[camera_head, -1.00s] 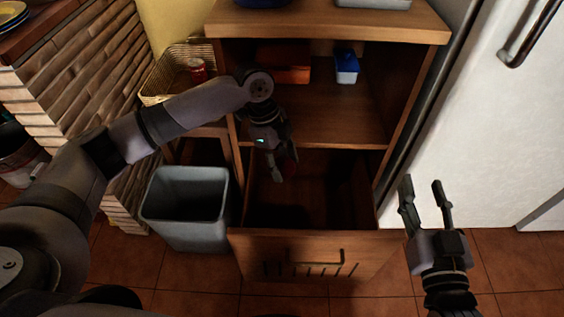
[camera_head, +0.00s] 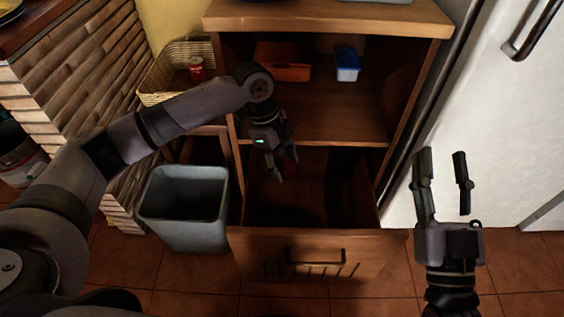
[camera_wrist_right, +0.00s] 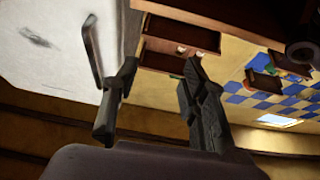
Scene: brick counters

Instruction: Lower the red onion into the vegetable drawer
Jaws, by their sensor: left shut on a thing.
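The vegetable drawer (camera_head: 315,243) is pulled out at the bottom of the wooden cabinet, and its inside is dark. My left gripper (camera_head: 285,172) reaches down over the back left part of the drawer. It is shut on the red onion (camera_head: 291,160), of which only a small dark red part shows beside the fingers. I cannot tell how far the onion is above the drawer floor. My right gripper (camera_head: 445,185) is open and empty, to the right of the drawer in front of the fridge. Its open fingers also show in the right wrist view (camera_wrist_right: 160,105).
A grey bin (camera_head: 185,207) stands left of the drawer. A wicker basket (camera_head: 165,75) with a red can (camera_head: 197,69) is behind it. The cabinet shelf (camera_head: 320,112) above the drawer holds an orange box (camera_head: 283,66) and a blue container (camera_head: 347,64). The white fridge (camera_head: 500,120) is on the right.

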